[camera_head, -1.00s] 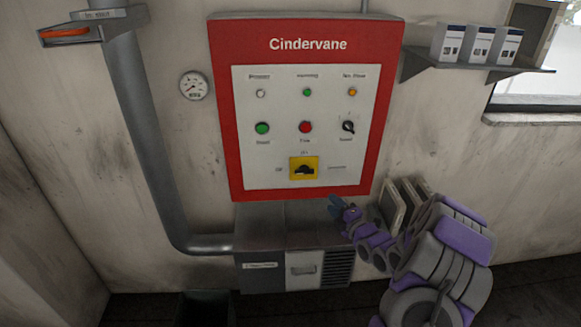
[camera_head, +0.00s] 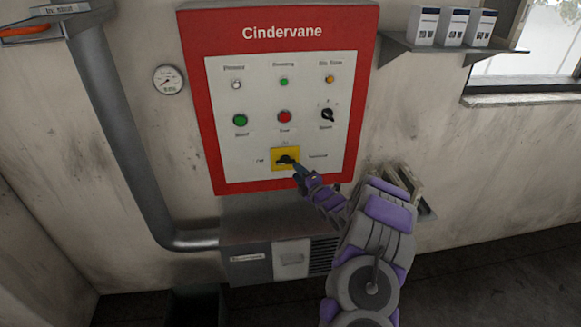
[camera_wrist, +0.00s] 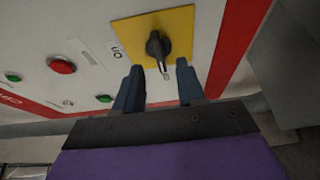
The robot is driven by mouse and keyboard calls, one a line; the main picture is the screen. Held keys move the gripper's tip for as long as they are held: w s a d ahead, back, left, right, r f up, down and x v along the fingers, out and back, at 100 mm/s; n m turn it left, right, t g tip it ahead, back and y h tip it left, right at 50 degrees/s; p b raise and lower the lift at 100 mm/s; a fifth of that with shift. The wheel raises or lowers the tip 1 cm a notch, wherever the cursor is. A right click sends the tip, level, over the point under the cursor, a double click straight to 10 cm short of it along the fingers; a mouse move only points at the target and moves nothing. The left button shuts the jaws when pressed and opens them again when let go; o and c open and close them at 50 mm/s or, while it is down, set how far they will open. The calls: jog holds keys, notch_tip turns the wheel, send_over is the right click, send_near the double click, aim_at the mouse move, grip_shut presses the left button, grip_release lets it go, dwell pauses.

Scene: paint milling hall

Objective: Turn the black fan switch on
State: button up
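A black rotary switch (camera_head: 286,160) sits on a yellow plate (camera_head: 278,166) low on the red-framed Cindervane panel (camera_head: 220,150). Another small black selector (camera_head: 328,115) is higher at the panel's right; the labels are too blurred to tell which is the fan switch. My gripper (camera_head: 299,169) is right at the yellow plate. In the wrist view, my gripper (camera_wrist: 160,66) is open, with one finger on each side of the lower end of the black switch (camera_wrist: 157,46). Its pointer reaches down between the fingertips. Contact cannot be told.
A green button (camera_head: 240,120), a red button (camera_head: 284,117) and small lamps sit above the yellow plate. A grey pipe (camera_head: 118,125) and gauge (camera_head: 168,80) are at left. A grey box (camera_head: 248,262) is below the panel. A shelf with white boxes (camera_head: 450,27) is at upper right.

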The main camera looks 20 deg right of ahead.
aim_at(287, 164)
jog(key=w, duration=0.1)
jog(key=w+a, duration=0.1)
jog(key=w, duration=0.3)
jog(key=shift+w+a, duration=0.25)
jog(key=shift+a, duration=0.05)
jog(key=shift+d, duration=0.35)
jog(key=shift+c, duration=0.6)
jog(key=shift+a, duration=0.2)
jog(key=c, duration=0.5)
grip_shut()
